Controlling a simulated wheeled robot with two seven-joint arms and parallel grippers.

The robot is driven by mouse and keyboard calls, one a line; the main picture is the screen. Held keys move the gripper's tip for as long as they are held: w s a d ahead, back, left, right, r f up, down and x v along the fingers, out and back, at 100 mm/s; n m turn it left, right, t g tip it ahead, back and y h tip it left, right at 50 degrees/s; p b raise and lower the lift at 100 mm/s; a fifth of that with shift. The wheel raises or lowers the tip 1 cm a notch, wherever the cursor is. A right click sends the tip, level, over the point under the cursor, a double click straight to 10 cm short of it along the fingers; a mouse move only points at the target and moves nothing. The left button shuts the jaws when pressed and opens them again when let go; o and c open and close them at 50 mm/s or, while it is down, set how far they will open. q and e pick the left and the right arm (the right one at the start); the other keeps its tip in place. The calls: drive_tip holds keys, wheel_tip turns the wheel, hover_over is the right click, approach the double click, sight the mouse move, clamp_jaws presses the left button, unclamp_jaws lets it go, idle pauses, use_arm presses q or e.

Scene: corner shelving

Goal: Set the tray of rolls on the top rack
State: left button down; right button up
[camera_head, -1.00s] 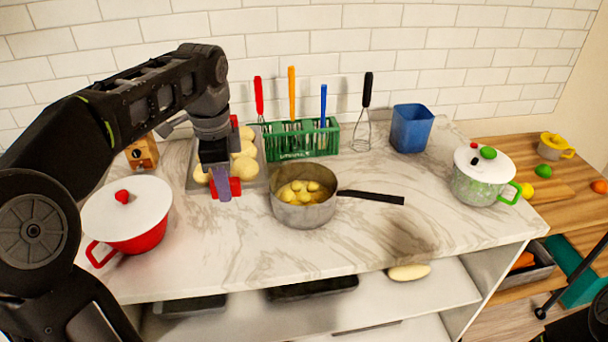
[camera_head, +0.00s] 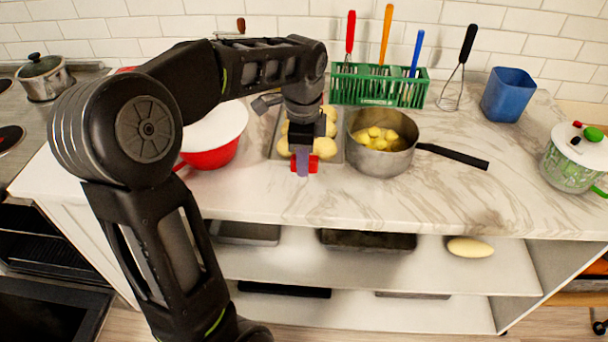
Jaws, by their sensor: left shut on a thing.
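The grey metal tray (camera_head: 274,148) of round pale rolls (camera_head: 325,148) lies on the marble counter at the centre, with red handles at its ends. My left gripper (camera_head: 303,164) points down at the tray's near end and is shut on the near red handle (camera_head: 313,166). The gripper and wrist hide part of the tray and rolls. An open oven with dark racks (camera_head: 50,248) shows at the lower left, partly behind my left arm. My right gripper is not in view.
A saucepan of potatoes (camera_head: 384,160) stands close to the tray's right side. A green utensil rack (camera_head: 378,90) stands behind. Shelves (camera_head: 380,265) are below. The counter's front right is clear.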

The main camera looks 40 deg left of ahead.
use_arm(q)
drive_tip(key=shift+f, duration=0.15)
drive_tip(key=shift+f, duration=2.3)
drive_tip(key=c, duration=1.1)
unclamp_jaws()
drive_tip(key=shift+c, duration=0.2)
drive_tip(key=r, duration=1.2)
drive_tip(key=shift+s+d, duration=0.15)
drive_tip(key=shift+s, duration=0.2)
drive_tip(key=shift+o, duration=0.3)
